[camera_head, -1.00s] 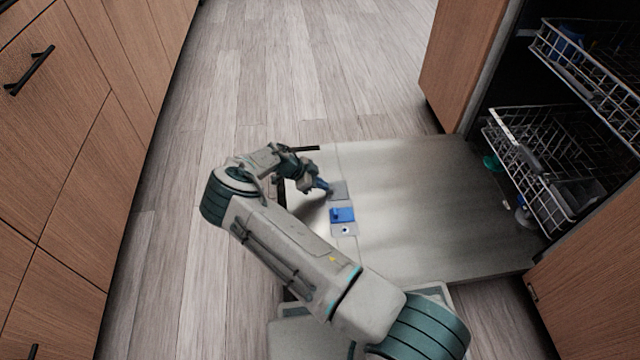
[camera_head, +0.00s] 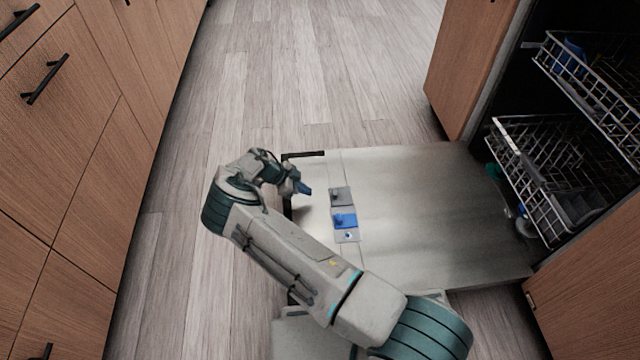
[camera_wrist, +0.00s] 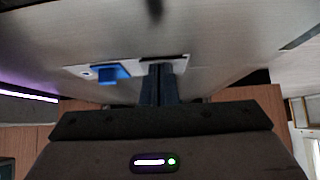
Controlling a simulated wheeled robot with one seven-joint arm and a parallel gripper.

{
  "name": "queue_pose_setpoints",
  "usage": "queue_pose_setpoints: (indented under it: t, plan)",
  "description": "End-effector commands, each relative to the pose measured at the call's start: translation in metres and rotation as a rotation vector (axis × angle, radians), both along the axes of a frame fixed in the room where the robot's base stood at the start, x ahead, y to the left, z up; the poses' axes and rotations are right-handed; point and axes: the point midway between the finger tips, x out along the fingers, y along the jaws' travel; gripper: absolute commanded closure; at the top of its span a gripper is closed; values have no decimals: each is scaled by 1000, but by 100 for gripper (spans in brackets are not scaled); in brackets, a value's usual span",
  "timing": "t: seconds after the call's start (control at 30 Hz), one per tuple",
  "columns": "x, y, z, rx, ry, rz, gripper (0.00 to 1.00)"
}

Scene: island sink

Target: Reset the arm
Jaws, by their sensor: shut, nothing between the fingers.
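My gripper (camera_head: 305,188) is shut and empty, above the outer part of the open dishwasher door (camera_head: 420,220). Its blue fingertips point right, just left of the grey dispenser piece (camera_head: 341,196) on the door, with a visible gap in the head view. In the wrist view, my shut fingers (camera_wrist: 158,84) stand in front of that grey dispenser area, with the blue dispenser lid (camera_wrist: 112,74) to their left. The blue lid (camera_head: 344,220) stands slightly raised in the head view. My forearm crosses the lower left of the door.
The dishwasher's lower rack (camera_head: 535,160) and upper rack (camera_head: 590,80) are at the right. Wooden cabinets (camera_head: 70,150) with black handles line the left. The floor (camera_head: 290,70) beyond the door is clear.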

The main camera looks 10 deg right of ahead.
Motion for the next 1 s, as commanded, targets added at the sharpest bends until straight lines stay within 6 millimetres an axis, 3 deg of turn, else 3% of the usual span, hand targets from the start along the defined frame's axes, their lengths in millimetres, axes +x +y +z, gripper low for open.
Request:
queue_pose_setpoints:
  t: [0.2,0.57,0.73,1.0]
  plan:
    - [1,19,-6,1,-1,1,100]
    - [2,21,-4,4,-1,-2,100]
    - [6,12,37,45,29,-11,100]
    - [6,-17,145,183,130,6,100]
